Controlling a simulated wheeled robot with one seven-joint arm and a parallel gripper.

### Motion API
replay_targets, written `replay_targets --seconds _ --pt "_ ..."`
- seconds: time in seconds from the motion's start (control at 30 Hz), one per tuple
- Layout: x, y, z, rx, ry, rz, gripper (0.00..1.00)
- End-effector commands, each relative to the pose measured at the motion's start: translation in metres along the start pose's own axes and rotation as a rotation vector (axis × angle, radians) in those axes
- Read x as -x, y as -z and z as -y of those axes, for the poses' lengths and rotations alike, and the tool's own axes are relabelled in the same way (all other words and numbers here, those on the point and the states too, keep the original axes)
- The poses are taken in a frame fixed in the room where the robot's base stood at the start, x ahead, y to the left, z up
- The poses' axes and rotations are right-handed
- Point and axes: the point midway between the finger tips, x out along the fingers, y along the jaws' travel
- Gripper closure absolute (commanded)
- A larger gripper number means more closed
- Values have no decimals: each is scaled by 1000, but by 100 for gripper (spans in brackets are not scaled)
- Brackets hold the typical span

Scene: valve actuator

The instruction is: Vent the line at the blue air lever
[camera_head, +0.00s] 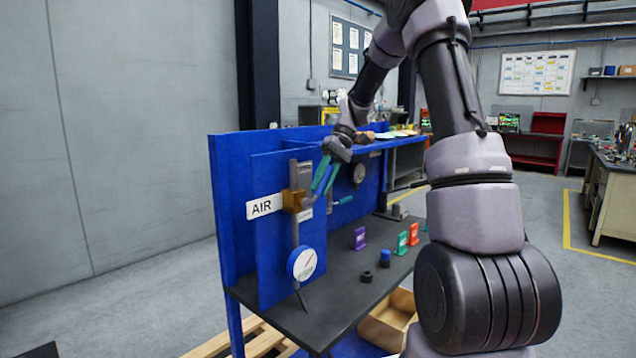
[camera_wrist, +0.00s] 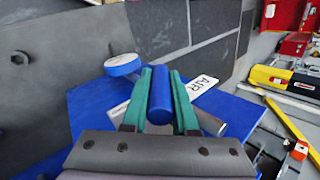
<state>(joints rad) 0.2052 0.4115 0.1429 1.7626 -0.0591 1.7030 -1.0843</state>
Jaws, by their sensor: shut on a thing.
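The blue air lever (camera_wrist: 160,95) shows in the wrist view as a thick blue bar between two teal fingers. My gripper (camera_head: 325,178) is at the AIR valve, and its fingers (camera_wrist: 160,92) are shut on the lever from both sides. The brass valve body (camera_head: 294,201) sits on a grey vertical pipe on the blue panel (camera_head: 270,175). The white AIR label (camera_head: 264,206) is left of it; it also shows in the wrist view (camera_wrist: 203,85). A round white gauge (camera_head: 302,264) is lower on the pipe. Its reading is too small to tell.
A dark bench top (camera_head: 335,305) extends below the panel. On it stand a purple tag (camera_head: 360,238), a blue-capped part (camera_head: 385,257), a black ring (camera_head: 367,276), and green (camera_head: 402,243) and red (camera_head: 413,234) tags. A second gauge (camera_head: 359,173) is right of my gripper.

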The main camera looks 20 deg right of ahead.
Motion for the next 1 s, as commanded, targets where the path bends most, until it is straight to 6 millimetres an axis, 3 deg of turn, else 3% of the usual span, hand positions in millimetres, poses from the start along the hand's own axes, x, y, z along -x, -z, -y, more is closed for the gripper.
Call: replay_targets --seconds 0.5,1.0 --pt "-3 6 -21 -2 329 85 100" --pt "-4 7 -24 -1 387 102 100"
